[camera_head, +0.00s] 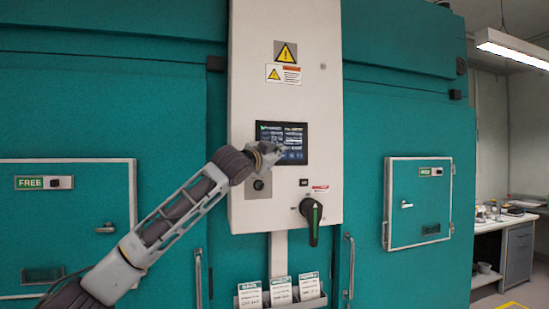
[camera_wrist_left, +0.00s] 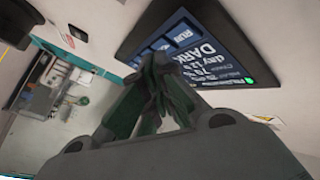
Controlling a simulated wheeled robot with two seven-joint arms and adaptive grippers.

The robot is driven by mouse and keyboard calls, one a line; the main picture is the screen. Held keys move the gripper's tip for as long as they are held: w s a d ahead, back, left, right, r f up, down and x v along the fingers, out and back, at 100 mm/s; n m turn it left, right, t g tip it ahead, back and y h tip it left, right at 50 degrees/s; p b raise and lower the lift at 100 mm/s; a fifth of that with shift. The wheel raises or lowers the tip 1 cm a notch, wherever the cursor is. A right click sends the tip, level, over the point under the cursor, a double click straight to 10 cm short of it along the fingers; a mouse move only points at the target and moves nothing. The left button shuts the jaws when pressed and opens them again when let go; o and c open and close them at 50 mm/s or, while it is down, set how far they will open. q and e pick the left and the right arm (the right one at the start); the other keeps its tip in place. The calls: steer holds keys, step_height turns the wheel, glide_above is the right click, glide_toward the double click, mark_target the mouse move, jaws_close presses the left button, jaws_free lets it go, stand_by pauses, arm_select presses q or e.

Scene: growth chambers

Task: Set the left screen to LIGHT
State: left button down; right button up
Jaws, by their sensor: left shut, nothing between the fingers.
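A dark screen (camera_head: 290,131) is set in the white control panel in the head view, its lower left covered by my left gripper. In the left wrist view the same screen (camera_wrist_left: 207,50) shows the large word DARK, a line starting "day 12", blue buttons and a green dot at its edge. My left gripper (camera_head: 280,149) is shut and empty, in front of the screen's lower part. In the left wrist view its closed fingertips (camera_wrist_left: 158,62) overlap the screen's edge; I cannot tell whether they touch it. My right gripper is out of view.
Below the screen are a round button (camera_head: 258,185) and a black-green rotary handle (camera_head: 312,220). Teal doors with small hatches (camera_head: 420,202) stand on both sides; the left hatch has a FREE label (camera_head: 30,183). Cards sit in a holder (camera_head: 280,299) below. A bench (camera_head: 505,222) stands far right.

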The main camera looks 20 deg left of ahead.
arm_select(q)
steer(key=shift+s+d, duration=0.3)
steer(key=shift+s, duration=0.15)
steer(key=shift+s+d+b, duration=0.45)
steer(key=shift+s+d, duration=0.25)
steer(key=shift+s, duration=0.35)
steer(key=shift+s+d+b, duration=0.45)
steer(key=shift+s+d, duration=0.25)
steer(key=shift+s, duration=0.3)
stand_by(0.9)
